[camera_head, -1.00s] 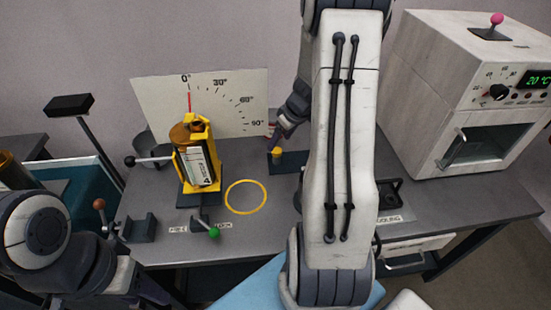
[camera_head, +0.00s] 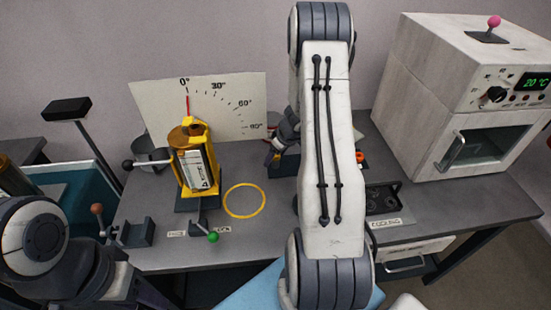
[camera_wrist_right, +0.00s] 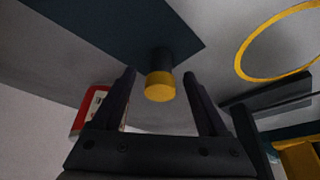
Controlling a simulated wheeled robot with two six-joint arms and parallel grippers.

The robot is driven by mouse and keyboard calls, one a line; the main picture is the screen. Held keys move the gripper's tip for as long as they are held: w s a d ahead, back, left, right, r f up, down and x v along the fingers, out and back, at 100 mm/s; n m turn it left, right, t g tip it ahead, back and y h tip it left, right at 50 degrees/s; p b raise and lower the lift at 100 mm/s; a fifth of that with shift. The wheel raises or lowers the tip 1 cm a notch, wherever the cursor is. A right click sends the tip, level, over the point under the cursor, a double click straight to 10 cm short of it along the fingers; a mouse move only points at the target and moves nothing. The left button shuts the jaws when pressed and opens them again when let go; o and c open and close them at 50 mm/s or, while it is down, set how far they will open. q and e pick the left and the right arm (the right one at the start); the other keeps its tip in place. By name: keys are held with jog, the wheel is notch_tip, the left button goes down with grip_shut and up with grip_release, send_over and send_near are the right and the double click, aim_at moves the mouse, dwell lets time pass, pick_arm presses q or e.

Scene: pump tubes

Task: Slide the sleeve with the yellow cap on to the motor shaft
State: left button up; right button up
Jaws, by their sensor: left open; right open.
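The dark sleeve with the yellow cap (camera_wrist_right: 160,86) stands on a dark plate (camera_wrist_right: 110,28). In the right wrist view, the cap lies between my right gripper's (camera_wrist_right: 160,82) two separated fingers, with a gap on each side. In the head view, my right gripper (camera_head: 275,152) is low over the plate at the back middle of the bench, and the sleeve is largely hidden there. A yellow holder (camera_head: 198,163) carries an amber-topped cylinder with a white label. I cannot make out the motor shaft. My left arm shows at lower left, but its fingers are out of frame.
A white angle board (camera_head: 230,100) stands behind the holder. A yellow ring (camera_head: 244,201) marks the grey bench. A green-knobbed lever (camera_head: 212,237) and a red-brown-knobbed lever (camera_head: 98,209) stand at the front left. An oven (camera_head: 460,95) is on the right.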

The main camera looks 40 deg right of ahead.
grip_shut()
